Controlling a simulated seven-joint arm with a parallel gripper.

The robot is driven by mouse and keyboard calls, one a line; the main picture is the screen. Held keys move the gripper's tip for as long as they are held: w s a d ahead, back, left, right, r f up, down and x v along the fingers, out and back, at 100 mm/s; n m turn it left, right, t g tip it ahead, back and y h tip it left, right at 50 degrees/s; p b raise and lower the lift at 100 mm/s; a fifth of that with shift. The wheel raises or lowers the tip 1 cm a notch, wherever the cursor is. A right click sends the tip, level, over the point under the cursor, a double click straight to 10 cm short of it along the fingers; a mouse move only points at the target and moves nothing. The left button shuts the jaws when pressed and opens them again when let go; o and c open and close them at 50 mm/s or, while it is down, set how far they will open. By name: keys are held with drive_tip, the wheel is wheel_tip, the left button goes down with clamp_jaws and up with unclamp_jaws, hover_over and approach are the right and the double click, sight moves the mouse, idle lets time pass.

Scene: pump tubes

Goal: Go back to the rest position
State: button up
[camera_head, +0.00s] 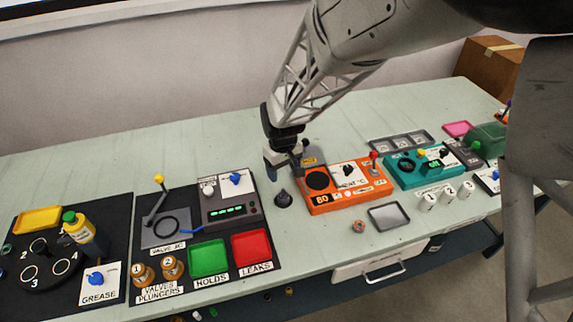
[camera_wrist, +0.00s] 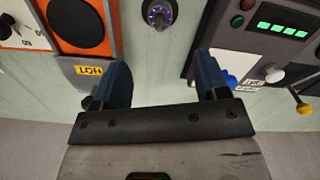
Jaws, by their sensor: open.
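My gripper (camera_head: 283,160) is over the bench (camera_head: 330,130), between the dark valve mat and the orange heater, pointing down. In the wrist view my gripper (camera_wrist: 165,85) has its two blue fingers wide apart, with nothing between them. A small dark knob-like piece (camera_head: 283,199) stands on the bench just in front of and below the fingers. It also shows in the wrist view, as a dark piece with a purple ring (camera_wrist: 158,14), beyond the fingertips and apart from them.
The orange heater (camera_head: 347,186) is close on the right, the dark panel with green lights (camera_head: 229,211) on the left. A red tray (camera_head: 251,247) and green tray (camera_head: 208,258) lie front left. A teal device (camera_head: 420,165) stands farther right. The bench behind my gripper is clear.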

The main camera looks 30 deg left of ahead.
idle(0.4)
drive_tip(key=d+r+m, duration=0.2)
drive_tip(key=d+r, duration=0.4)
drive_tip(key=d, duration=0.3)
drive_tip(key=d+r+m+t, duration=0.15)
drive_tip(key=d+r, duration=0.35)
drive_tip(key=d, duration=0.5)
drive_tip(key=d+r+m, duration=0.3)
drive_tip(key=d+r, duration=0.3)
drive_tip(key=d, duration=0.3)
drive_tip(key=s+d+r+m, duration=0.3)
drive_tip(key=s+d, duration=0.6)
drive_tip(key=d, duration=0.1)
drive_tip(key=s+d+r+m+t, duration=0.1)
drive_tip(key=s+d+r+m, duration=0.2)
drive_tip(key=s+d, duration=0.6)
drive_tip(key=shift+s+d, duration=0.15)
drive_tip(key=shift+d, duration=1.1)
